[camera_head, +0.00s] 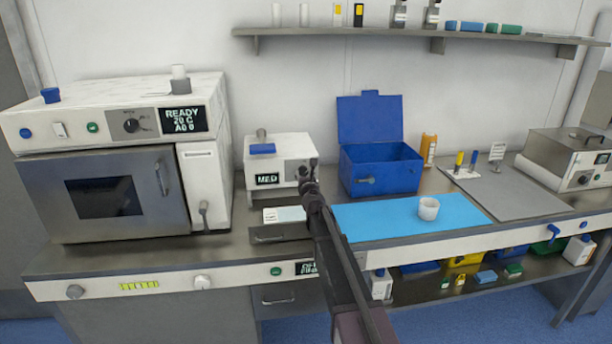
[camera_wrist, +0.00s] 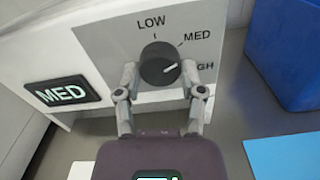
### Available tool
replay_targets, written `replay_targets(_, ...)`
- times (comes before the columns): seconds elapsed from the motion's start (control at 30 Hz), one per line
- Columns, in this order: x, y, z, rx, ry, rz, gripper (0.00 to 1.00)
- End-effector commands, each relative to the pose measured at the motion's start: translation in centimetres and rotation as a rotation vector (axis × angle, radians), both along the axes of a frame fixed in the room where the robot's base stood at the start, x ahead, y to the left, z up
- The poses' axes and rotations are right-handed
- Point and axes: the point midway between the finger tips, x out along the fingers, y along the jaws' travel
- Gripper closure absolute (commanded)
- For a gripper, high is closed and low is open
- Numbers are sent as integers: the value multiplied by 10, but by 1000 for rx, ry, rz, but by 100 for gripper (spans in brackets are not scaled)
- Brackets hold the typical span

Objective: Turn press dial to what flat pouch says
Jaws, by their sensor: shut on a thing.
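The press (camera_head: 280,150) is a white box with a grey front panel and a small display (camera_wrist: 61,93) reading MED. Its dark round dial (camera_wrist: 160,62) has LOW above and MED to its upper right, with a HIGH label partly hidden by a finger. The dial's white mark points right and slightly down, toward the HIGH side. My gripper (camera_wrist: 160,85) is shut on the dial, one finger on each side; in the head view my arm hides the dial. A flat white and pale-blue pouch (camera_head: 284,214) seems to lie before the press; its writing is too small to read.
A blue open-lidded box (camera_head: 380,178) stands right of the press. A blue mat (camera_head: 385,222) with a white cup (camera_head: 428,208) lies in front. A large white oven-like machine (camera_head: 110,155) stands close on the left.

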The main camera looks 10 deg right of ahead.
Motion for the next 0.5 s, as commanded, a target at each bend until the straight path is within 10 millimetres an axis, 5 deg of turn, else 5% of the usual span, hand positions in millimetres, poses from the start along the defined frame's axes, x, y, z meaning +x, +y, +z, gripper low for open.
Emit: replay_targets(0.5, 2, 1, 1, 389, 1, 0, 96)
